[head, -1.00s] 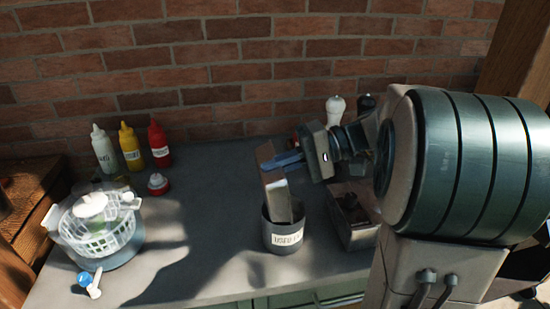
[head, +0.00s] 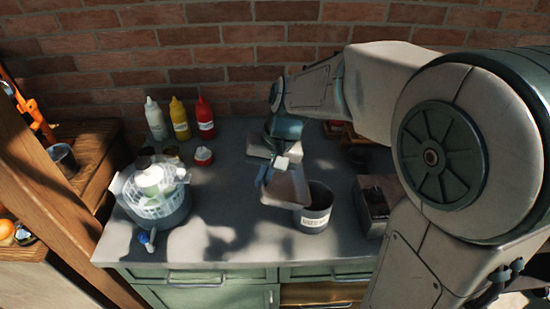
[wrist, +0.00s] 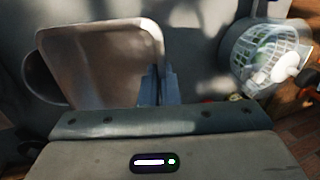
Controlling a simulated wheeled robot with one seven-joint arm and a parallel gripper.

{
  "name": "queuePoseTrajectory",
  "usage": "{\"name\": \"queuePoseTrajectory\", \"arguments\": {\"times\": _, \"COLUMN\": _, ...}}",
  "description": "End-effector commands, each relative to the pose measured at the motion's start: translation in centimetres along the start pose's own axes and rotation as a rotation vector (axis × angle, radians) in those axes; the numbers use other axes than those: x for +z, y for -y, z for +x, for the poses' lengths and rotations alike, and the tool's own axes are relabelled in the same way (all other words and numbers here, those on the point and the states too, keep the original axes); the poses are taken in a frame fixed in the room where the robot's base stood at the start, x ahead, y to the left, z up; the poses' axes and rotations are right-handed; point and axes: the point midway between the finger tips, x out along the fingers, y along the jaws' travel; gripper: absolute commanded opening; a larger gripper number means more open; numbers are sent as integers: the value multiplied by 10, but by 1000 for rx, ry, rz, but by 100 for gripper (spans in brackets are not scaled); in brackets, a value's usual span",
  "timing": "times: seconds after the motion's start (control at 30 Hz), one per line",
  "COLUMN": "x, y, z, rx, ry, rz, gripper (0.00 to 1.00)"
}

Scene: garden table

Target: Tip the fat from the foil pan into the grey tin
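The foil pan (head: 290,187) is a shallow silvery pan, held above the table at the left edge of the grey tin. My gripper (head: 266,174) is shut on the pan's edge; in the wrist view its blue fingers (wrist: 158,86) pinch the side of the pan (wrist: 100,62). The pan looks closer to level than on end, with a brownish sheen inside; I cannot tell if fat is left. The labelled grey tin (head: 314,212) stands upright on the table, its mouth partly behind the pan. In the wrist view the tin (wrist: 38,84) shows partly behind the pan.
A white basket spinner (head: 160,195) stands at the left, with a blue-and-white utensil (head: 148,240) before it. Several sauce bottles (head: 180,118) stand by the brick wall. A grey box (head: 373,205) is close right of the tin.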

Motion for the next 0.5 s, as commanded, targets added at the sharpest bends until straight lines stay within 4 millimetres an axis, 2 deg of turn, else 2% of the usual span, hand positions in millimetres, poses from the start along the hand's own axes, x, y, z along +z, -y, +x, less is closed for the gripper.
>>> {"name": "queuePoseTrajectory", "arguments": {"times": 0.1, "x": 1, "y": 11, "z": 0, "rx": 97, "ry": 4, "rz": -8, "gripper": 0}}
{"name": "queuePoseTrajectory", "arguments": {"times": 0.5, "x": 1, "y": 28, "z": 22, "rx": 368, "ry": 7, "rz": -7, "gripper": 0}}
